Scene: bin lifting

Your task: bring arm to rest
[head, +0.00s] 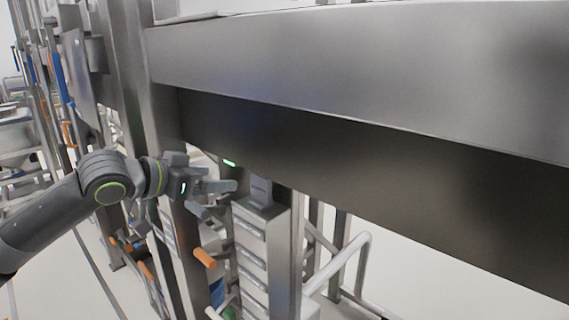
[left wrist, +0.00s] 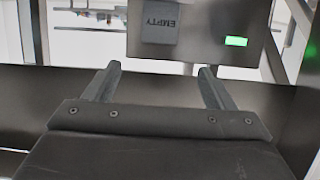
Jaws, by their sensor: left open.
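My left arm comes in from the left in the head view, reaching toward a steel frame. My left gripper (head: 216,199) is at its end, below the left part of a large steel beam (head: 360,65). In the left wrist view my left gripper (left wrist: 160,70) shows two separated fingers with nothing between them. Beyond them is a metal panel (left wrist: 205,25) with a grey plate marked "EMPTY" (left wrist: 160,21) and a lit green indicator (left wrist: 236,41). The green indicator (head: 230,163) also shows in the head view. My right gripper is in neither view.
A steel upright (head: 135,75) stands behind my left gripper. A stack of metal drawers (head: 250,245) stands below and right of it. An orange handle (head: 204,257) sticks out near the drawers. A pale tubular rail (head: 345,260) is at lower right. Pale floor shows at lower left.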

